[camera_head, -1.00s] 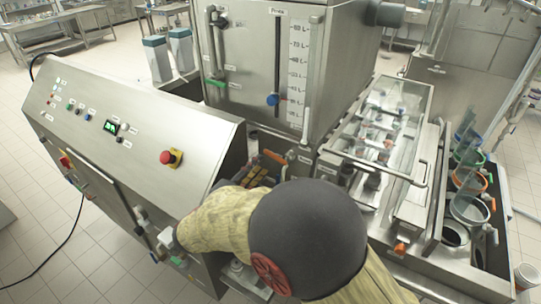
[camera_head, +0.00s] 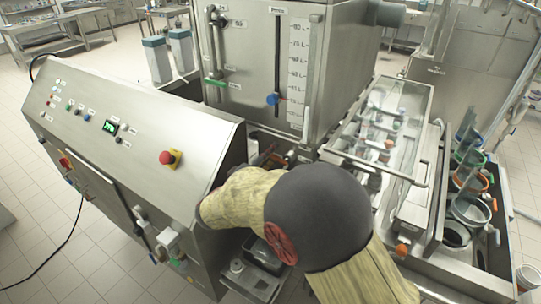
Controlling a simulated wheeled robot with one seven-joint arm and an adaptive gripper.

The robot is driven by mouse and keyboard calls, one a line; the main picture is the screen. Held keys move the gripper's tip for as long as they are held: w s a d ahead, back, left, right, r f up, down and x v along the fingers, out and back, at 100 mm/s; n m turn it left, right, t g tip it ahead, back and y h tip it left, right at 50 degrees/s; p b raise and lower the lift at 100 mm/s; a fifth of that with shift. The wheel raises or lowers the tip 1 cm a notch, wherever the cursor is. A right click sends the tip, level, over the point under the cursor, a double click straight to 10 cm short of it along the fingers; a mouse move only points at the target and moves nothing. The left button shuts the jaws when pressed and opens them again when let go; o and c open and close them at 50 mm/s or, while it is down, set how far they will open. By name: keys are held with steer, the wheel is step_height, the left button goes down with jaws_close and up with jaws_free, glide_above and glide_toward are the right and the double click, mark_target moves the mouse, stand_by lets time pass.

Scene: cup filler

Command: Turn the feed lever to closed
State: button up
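I cannot tell for certain which handle is the feed lever. A green-handled lever (camera_head: 215,83) lies about level on the front of the steel tank (camera_head: 245,45). A small orange-brown part, perhaps a handle, shows just above my arm at the tank's foot and is mostly covered. My arm, with tan sleeve and dark grey joint, reaches from the lower right toward the right end of the control console (camera_head: 130,110). My gripper is hidden behind the arm and console, so its fingers and any contact do not show.
A red emergency button (camera_head: 170,157) sits on the console top. A level gauge with a blue knob (camera_head: 272,99) is on the tank. A clear-covered conveyor (camera_head: 385,125) stands right, beside stacked cups (camera_head: 470,210). Open floor (camera_head: 60,250) lies at left.

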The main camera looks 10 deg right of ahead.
steer(key=shift+c, duration=1.4)
jaws_close()
